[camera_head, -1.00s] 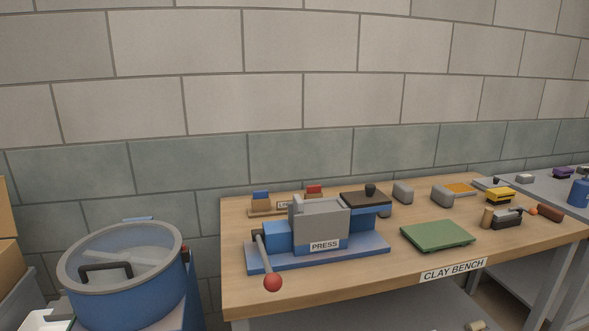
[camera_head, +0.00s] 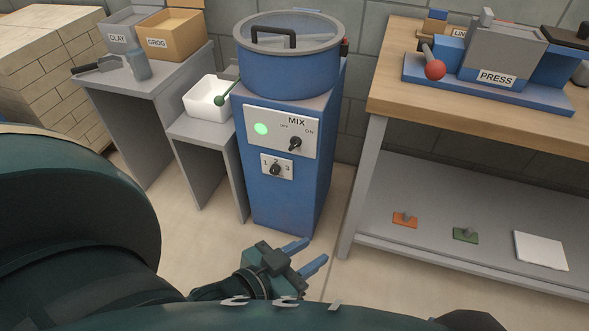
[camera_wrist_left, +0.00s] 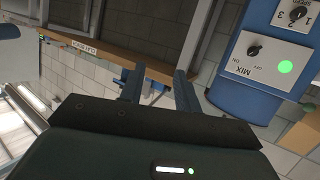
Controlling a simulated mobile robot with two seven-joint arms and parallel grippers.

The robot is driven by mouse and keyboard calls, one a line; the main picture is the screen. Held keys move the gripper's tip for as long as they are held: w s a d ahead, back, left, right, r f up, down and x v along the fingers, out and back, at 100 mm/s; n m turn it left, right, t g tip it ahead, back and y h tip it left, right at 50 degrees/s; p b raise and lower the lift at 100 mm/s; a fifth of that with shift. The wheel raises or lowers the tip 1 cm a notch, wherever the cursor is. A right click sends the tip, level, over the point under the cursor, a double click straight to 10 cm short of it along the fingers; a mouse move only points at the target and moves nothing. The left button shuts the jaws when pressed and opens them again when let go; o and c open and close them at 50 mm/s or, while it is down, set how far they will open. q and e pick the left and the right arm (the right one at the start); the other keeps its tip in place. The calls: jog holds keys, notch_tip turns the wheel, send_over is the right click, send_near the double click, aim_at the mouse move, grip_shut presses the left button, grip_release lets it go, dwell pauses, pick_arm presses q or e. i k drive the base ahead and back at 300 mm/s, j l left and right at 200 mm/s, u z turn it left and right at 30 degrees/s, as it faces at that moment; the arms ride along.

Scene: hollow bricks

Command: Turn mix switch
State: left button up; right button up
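The mix switch (camera_head: 295,144) is a small black knob on a white panel marked MIX, with OFF and ON labels, on the front of a blue mixer (camera_head: 290,205). Its pointer seems turned toward ON. A green lamp (camera_head: 261,129) glows on the same panel. The switch (camera_wrist_left: 254,48) and lamp (camera_wrist_left: 285,67) also show in the left wrist view, upside down. My left gripper (camera_head: 305,255) is open and empty, below and in front of the panel and apart from the switch. Its spread fingers (camera_wrist_left: 158,90) show in the wrist view. My right gripper is out of view.
A 1-2-3 knob (camera_head: 276,169) sits below the switch. A lidded drum (camera_head: 287,75) tops the mixer, with a green-knobbed lever (camera_head: 221,99) at its left. A wooden bench (camera_head: 400,95) stands right, a grey table (camera_head: 150,95) left. Floor shows between mixer and bench.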

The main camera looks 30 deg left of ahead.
aim_at(296, 142)
jog(key=i+l+u, duration=0.6)
jog(key=i, duration=0.2)
jog(key=j, duration=0.1)
